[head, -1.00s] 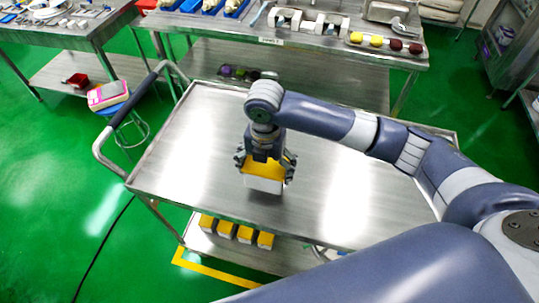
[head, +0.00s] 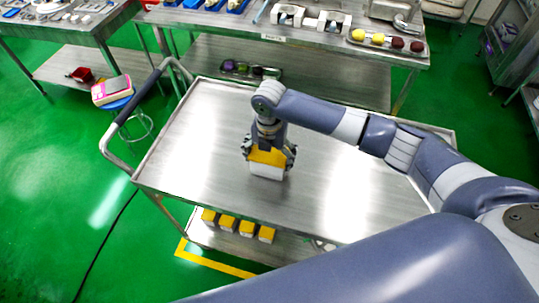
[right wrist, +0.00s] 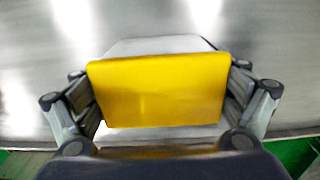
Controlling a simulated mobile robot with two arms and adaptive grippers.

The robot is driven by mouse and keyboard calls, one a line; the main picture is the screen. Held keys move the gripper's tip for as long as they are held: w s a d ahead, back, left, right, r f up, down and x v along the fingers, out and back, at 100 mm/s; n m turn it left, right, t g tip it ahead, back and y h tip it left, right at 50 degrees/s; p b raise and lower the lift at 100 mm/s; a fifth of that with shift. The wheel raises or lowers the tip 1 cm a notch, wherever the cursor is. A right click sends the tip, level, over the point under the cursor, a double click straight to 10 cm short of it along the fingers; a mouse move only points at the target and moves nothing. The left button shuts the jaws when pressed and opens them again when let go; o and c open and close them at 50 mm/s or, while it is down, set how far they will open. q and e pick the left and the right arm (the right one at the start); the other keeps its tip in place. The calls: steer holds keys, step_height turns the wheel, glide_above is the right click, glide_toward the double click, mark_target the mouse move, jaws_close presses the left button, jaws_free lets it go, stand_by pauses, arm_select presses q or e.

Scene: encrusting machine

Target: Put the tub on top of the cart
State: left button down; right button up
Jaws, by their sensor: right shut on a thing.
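The tub (head: 267,170) is a white box with a yellow lid. My right gripper (head: 268,152) is shut on it from above, with a finger at either side. In the right wrist view the yellow lid of the tub (right wrist: 158,92) fills the middle, between the fingers of my right gripper (right wrist: 160,100). The tub is over the middle of the cart's steel top (head: 200,150); I cannot tell whether its base touches the surface. My left gripper is not in view.
Several similar yellow-lidded tubs (head: 227,223) stand on the cart's lower shelf. The cart's top is otherwise clear. A steel table (head: 300,45) with trays stands behind. A blue stool (head: 118,104) with a pink-and-white device stands left of the cart's handle.

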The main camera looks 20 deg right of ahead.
steer(key=o, duration=1.2)
steer(key=shift+f, duration=0.15)
steer(key=shift+c, duration=0.2)
steer(key=shift+r, duration=0.6)
step_height(320, 180, up, 11)
steer(key=shift+r+b, duration=0.1)
steer(key=shift+b, duration=1)
steer(key=shift+s, duration=0.1)
